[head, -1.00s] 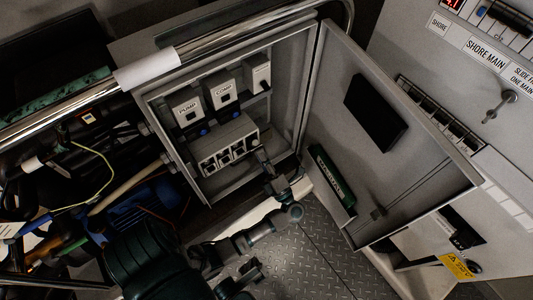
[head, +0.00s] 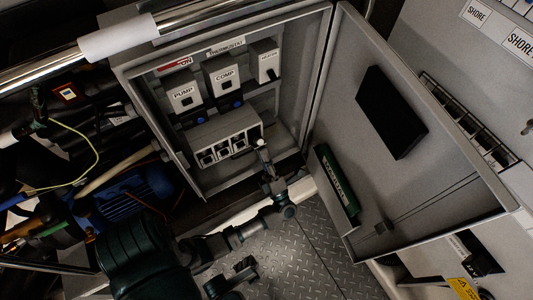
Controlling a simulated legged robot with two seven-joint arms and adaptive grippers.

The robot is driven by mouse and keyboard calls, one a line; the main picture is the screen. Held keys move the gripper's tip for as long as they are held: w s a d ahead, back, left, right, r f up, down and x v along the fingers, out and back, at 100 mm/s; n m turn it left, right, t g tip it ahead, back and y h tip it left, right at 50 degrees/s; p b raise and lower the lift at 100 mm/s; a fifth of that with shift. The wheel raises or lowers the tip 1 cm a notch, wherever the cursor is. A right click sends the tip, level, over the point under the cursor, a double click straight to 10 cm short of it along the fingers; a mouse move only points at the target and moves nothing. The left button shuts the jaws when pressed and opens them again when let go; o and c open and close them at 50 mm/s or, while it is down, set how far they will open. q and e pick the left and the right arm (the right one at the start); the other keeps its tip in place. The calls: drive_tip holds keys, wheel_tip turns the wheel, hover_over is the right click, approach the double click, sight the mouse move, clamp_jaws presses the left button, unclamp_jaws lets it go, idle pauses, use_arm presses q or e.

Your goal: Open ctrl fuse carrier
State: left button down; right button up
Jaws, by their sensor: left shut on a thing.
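In the head view an open grey cabinet (head: 190,170) holds a pale fuse block (head: 225,138) with a row of dark-fronted carriers along its lower face. My left gripper (head: 264,152) is at the right end of that row, shut on the carrier there, taken as the ctrl fuse carrier. A small pale part shows at its fingertips. The gripper hides most of this carrier, and no ctrl label is readable, so I cannot tell how far it is open.
Pump (head: 184,93) and comp (head: 224,77) switch units sit above the block. The cabinet door (head: 335,110) stands open to the right, carrying a black box (head: 391,111) and a green part (head: 336,184). Pipes and a blue motor (head: 130,195) crowd the left. Tread-plate floor (head: 300,255) lies below.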

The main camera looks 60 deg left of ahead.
idle(0.3)
use_arm(q)
drive_tip(key=c, duration=1.3)
unclamp_jaws()
drive_tip(key=v, duration=1.2)
